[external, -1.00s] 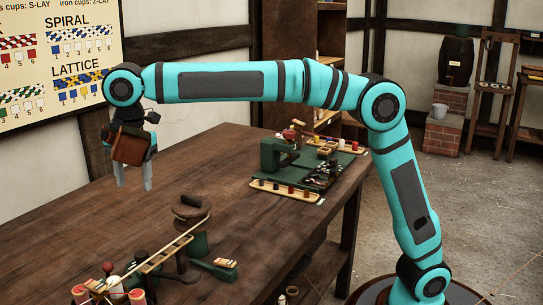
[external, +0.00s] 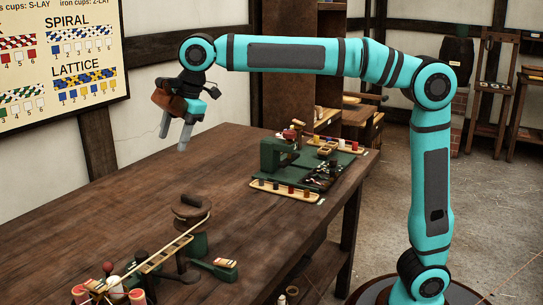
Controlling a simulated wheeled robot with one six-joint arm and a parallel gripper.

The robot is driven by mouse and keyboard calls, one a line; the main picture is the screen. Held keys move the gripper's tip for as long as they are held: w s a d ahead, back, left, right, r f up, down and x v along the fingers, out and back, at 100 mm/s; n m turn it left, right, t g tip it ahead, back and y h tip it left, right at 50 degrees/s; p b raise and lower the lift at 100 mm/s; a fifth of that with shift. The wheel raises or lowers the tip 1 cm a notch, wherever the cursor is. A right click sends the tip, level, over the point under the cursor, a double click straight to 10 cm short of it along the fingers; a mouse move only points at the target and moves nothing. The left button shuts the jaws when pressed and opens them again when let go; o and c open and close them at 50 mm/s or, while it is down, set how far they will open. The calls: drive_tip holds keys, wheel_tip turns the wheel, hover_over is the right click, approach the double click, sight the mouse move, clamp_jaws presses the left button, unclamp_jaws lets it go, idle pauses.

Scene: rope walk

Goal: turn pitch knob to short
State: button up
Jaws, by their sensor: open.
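I cannot pick out the pitch knob for certain at this size. A green machine (external: 277,155) with a small red-topped part stands at the far right end of the bench (external: 130,212). A small green block with a pale striped top (external: 222,268) sits near the front, beside the long rope-walk frame (external: 165,252). My gripper (external: 173,140) is open and empty. It hangs tilted in the air over the far left part of the bench, apart from both green devices.
A brown round top piece (external: 190,207) stands behind the frame. Red and white spools (external: 110,285) crowd the front left. A tray of coloured pegs (external: 287,190) lies before the green machine.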

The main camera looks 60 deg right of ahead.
drive_tip(key=shift+s+d+r+m+t, duration=0.1)
drive_tip(key=shift+d+r+m+t, duration=0.1)
drive_tip(key=shift+d, duration=0.35)
drive_tip(key=shift+s+d+r+m+t, duration=0.1)
drive_tip(key=shift+d+r+m, duration=0.1)
drive_tip(key=shift+d, duration=0.35)
drive_tip(key=shift+s+d+r+m+t, duration=0.1)
drive_tip(key=shift+d+r+m, duration=0.1)
drive_tip(key=shift+d, duration=0.35)
drive_tip(key=s+d+r+m+t, duration=0.25)
drive_tip(key=s+d+m, duration=0.2)
drive_tip(key=d, duration=0.55)
drive_tip(key=s+d+r+m+t, duration=0.2)
drive_tip(key=s+d+m+t, duration=0.3)
drive_tip(key=d, duration=0.6)
drive_tip(key=s+d+f+m+t+h, duration=0.1)
drive_tip(key=s+d+f+m+t, duration=0.1)
drive_tip(key=s+d, duration=0.4)
drive_tip(key=s+d+f+m+t+h, duration=0.1)
drive_tip(key=s+d+f+m+t, duration=0.1)
drive_tip(key=s+d, duration=0.5)
drive_tip(key=s+m+t, duration=0.1)
drive_tip(key=s+m, duration=0.1)
drive_tip(key=s, duration=0.3)
drive_tip(key=shift+s+d+m+t, duration=0.15)
drive_tip(key=shift+s+m+t, duration=0.05)
drive_tip(key=shift+m+t, duration=0.15)
drive_tip(key=shift+w, duration=0.1)
drive_tip(key=shift+c, duration=0.2)
